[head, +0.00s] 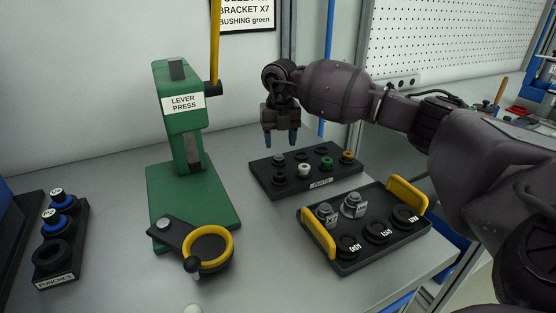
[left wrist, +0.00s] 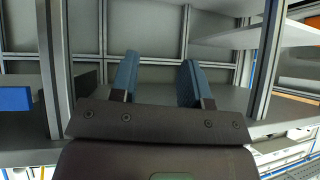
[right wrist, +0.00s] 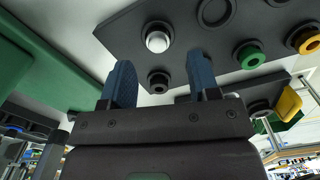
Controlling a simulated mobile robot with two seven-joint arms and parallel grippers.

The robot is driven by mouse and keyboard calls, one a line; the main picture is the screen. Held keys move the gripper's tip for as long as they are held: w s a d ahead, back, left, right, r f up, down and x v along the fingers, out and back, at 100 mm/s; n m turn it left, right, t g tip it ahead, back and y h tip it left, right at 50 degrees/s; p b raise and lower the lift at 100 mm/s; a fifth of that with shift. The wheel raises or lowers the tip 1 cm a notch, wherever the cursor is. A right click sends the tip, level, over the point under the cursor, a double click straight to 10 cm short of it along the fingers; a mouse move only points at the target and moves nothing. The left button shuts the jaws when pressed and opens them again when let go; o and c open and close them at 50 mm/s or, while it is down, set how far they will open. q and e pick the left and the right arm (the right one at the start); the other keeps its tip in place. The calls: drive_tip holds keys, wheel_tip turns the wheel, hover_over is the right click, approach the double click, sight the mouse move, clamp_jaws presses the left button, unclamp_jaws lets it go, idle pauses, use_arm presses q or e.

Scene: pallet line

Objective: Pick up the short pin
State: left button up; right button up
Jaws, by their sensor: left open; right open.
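A silver round-topped pin (head: 279,158) stands in the back left seat of the black parts tray (head: 262,182). It also shows in the right wrist view (right wrist: 157,40); I cannot judge its length from here. My right gripper (head: 280,138) is open and empty, fingers pointing down above the tray's left end, apart from the pin. In the right wrist view, its fingers (right wrist: 160,72) are spread with nothing between them. My left gripper (left wrist: 160,75) is open and empty in its wrist view, facing grey shelving, and is not in the head view.
A dark bushing (head: 279,177), a white one (head: 304,169), a green one (head: 327,161) and a yellow one (head: 347,157) share the parts tray. A yellow-handled tray (head: 345,265) is in front, a green lever press (head: 185,160) to the left, and a punch rack (head: 50,268) at far left.

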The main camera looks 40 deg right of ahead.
sight(279, 155)
drive_tip(key=f, duration=0.2)
drive_tip(key=f+b, duration=0.1)
drive_tip(key=f, duration=0.1)
drive_tip(key=shift+w+f, duration=0.2)
drive_tip(key=shift+f, duration=0.15)
drive_tip(key=shift+r, duration=0.15)
drive_tip(key=c, duration=1)
drive_tip(key=shift+r, duration=0.1)
drive_tip(key=shift+c, duration=0.2)
